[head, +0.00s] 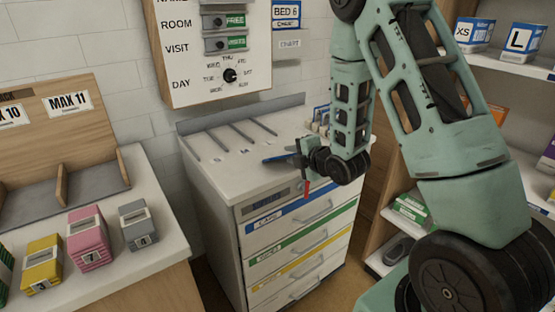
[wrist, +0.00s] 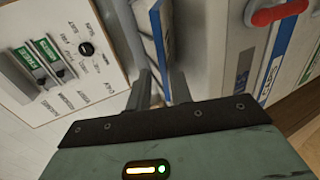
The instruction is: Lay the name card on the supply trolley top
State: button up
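The supply trolley (head: 290,222) stands in the middle of the head view, with its pale top (head: 215,172) bare toward the front left. My gripper (head: 296,157) is over the top near its front right edge. It is shut on a thin blue-edged card (head: 277,158), which I take for the name card. In the wrist view the card (wrist: 155,35) stands out from between my two fingers (wrist: 158,90). Its writing cannot be read. I cannot tell whether the card touches the trolley top.
Thin dividers (head: 230,142) lie along the back of the trolley top. Blue-edged items (head: 321,115) stand at its back right. A red piece (head: 306,188) shows at the trolley front. A wall board (head: 215,45) rises behind; a counter with boxes (head: 90,238) is left, shelves (head: 510,68) right.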

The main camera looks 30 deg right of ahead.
jog(key=shift+s+r, duration=0.25)
jog(key=shift+s, duration=0.45)
jog(key=shift+r, duration=0.1)
notch_tip(320, 180, up, 7)
jog(key=s+p, duration=0.2)
jog(key=p, duration=0.9)
jog(key=shift+s+p, duration=0.4)
